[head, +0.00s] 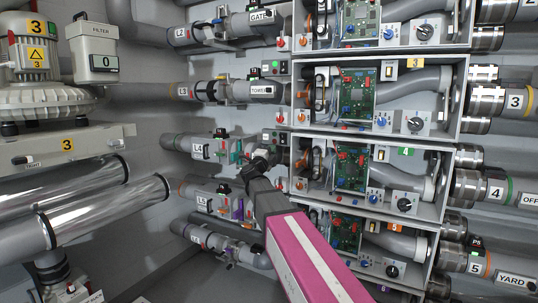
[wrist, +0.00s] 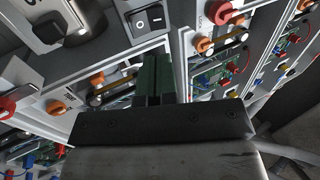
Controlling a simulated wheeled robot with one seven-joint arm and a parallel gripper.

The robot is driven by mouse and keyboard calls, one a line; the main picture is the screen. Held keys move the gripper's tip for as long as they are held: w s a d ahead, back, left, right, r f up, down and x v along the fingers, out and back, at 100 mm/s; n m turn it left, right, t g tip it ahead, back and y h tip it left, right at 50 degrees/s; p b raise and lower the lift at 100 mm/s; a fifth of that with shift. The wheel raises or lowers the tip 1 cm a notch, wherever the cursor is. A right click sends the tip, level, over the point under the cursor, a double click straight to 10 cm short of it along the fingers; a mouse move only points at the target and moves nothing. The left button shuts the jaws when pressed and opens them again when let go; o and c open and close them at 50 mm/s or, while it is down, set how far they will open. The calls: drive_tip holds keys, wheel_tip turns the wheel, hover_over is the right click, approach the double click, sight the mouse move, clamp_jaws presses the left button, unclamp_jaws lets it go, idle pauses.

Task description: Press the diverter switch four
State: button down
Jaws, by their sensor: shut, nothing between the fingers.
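Box four carries a green 4 label (head: 405,152) in the head view. A small plate with a dark switch (head: 381,153) sits beside that label, at the top of the open box. My gripper (head: 262,162) is left of box four, apart from that switch in the picture. Its dark fingers (wrist: 154,80) are together and empty in the wrist view. A black rocker switch (wrist: 149,18) on a grey plate shows just beyond the fingertips; I cannot tell which box it belongs to. Contact with it is not visible.
Open boxes with green circuit boards (head: 357,93), knobs and cables are stacked above and below box four. Pipes and valves line the left wall, near a filter unit (head: 93,47). Orange and red knobs (wrist: 59,106) lie close around the fingers.

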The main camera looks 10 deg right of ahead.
sight(283, 136)
drive_tip(key=x, duration=0.9)
